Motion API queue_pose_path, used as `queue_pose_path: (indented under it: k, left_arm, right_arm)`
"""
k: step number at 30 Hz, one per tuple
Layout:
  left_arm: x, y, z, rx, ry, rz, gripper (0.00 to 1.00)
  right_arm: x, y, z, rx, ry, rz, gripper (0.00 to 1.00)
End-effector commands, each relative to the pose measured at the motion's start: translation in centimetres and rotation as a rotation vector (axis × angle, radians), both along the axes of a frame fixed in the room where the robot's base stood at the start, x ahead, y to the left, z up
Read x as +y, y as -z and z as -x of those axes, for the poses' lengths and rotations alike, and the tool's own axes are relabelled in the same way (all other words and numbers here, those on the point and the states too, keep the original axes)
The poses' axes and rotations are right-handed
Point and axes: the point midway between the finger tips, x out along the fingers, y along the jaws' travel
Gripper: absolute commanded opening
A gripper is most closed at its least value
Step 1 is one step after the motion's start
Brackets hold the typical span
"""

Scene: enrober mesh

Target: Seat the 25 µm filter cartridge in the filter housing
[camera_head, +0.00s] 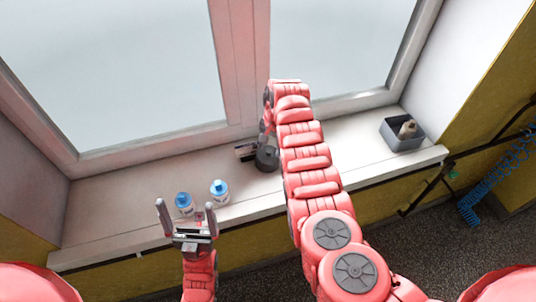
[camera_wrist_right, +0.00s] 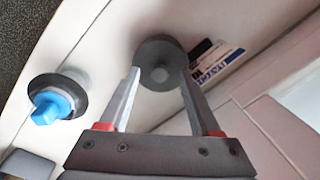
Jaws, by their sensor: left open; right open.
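Two small pale pieces with blue tops, a left one (camera_head: 184,202) and a right one (camera_head: 220,191), stand on the window sill. No micron marking is readable, so I cannot tell which is the 25 µm cartridge. A dark round piece (camera_head: 267,159) with a grey centre knob stands further back on the sill; it may be the filter housing. In the right wrist view this dark piece (camera_wrist_right: 160,62) lies between my open right fingertips (camera_wrist_right: 158,78), apparently ungripped. My left gripper (camera_head: 186,208) is open and empty, in front of the left blue-topped piece.
One blue-topped piece (camera_wrist_right: 55,105) shows left in the wrist view. A grey box (camera_head: 403,143) holding a pale object stands at the sill's right end. Sill (camera_head: 350,135) is clear between box and right arm.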

Motion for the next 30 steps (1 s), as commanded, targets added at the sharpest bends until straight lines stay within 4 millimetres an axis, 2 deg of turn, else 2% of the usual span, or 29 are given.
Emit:
queue_pose_path:
  k: [10,21,30]
  left_arm:
    - [0.0,-0.14,0.01,0.0,0.0,0.0,1.0]
    - [0.0,-0.15,0.0,0.0,0.0,0.0,1.0]
    - [0.0,-0.15,0.0,0.0,0.0,0.0,1.0]
  right_arm:
    - [0.06,0.54,-0.01,-0.001,-0.001,0.001,0.64]
    - [0.06,0.5,-0.01,-0.001,-0.001,0.001,0.0]
    - [0.07,0.48,-0.01,-0.001,0.0,0.0,0.0]
